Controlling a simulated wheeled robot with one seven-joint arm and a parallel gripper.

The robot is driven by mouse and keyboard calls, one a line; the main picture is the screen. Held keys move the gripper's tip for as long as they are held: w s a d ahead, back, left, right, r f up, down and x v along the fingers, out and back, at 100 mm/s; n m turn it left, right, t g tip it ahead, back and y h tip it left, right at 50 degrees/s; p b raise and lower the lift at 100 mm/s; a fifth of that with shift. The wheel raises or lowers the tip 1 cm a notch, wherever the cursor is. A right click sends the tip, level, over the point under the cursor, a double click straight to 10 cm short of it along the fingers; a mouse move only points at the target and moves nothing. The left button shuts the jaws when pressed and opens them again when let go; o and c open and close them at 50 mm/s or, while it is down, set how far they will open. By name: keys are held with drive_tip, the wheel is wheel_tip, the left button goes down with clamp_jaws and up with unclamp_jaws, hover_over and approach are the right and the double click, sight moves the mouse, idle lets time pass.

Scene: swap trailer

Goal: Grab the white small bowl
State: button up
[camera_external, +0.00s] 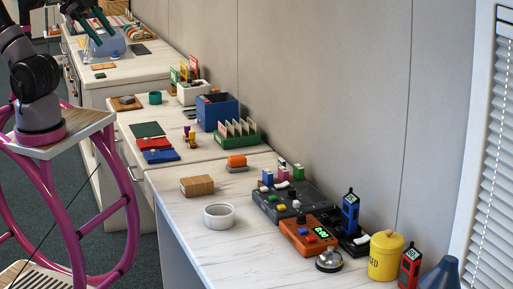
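The white small bowl (219,222) stands upright on the nearest pale desk, close to its left edge, and looks empty. My gripper (106,40) is small at the top left, over the far desk and far from the bowl. Its two dark green fingers point down and look spread apart, with nothing visible between them. They overlap a blue-grey container (113,47) in the picture; I cannot tell whether they touch it.
A brown box (197,186) lies behind the bowl. An orange device (308,236), a dark case (292,203), a bell (329,260) and a yellow canister (385,257) stand to its right. The desk in front of the bowl is clear. A wall runs along the right side.

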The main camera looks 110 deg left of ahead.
drive_tip(key=w+a+f+m+g+y, duration=0.2)
drive_tip(key=w+f+m+g+y, duration=0.4)
drive_tip(key=w+f, duration=1.25)
drive_tip(key=w+f+m+g+y, duration=0.1)
drive_tip(key=w+f+m, duration=0.15)
drive_tip(key=f, duration=0.35)
drive_tip(key=w+f+m+g+y, duration=0.1)
drive_tip(key=w+f, duration=0.2)
drive_tip(key=f, duration=0.4)
drive_tip(key=m+t+y, duration=0.2)
drive_tip(key=m+y, duration=0.1)
drive_tip(key=m, duration=0.2)
approach(210, 208)
drive_tip(key=v, duration=0.3)
drive_tip(key=shift+w+a+r+n, duration=0.15)
drive_tip(key=shift+w+n, duration=0.05)
drive_tip(key=shift+n, duration=0.05)
drive_tip(key=shift+a+f+y, duration=0.1)
drive_tip(key=shift+f+y, duration=0.2)
drive_tip(key=shift+f, duration=0.05)
drive_tip(key=x, duration=1)
drive_tip(key=shift+s+a+f, duration=0.1)
drive_tip(key=shift+a+f, duration=0.1)
drive_tip(key=shift+f, duration=0.05)
clamp_jaws()
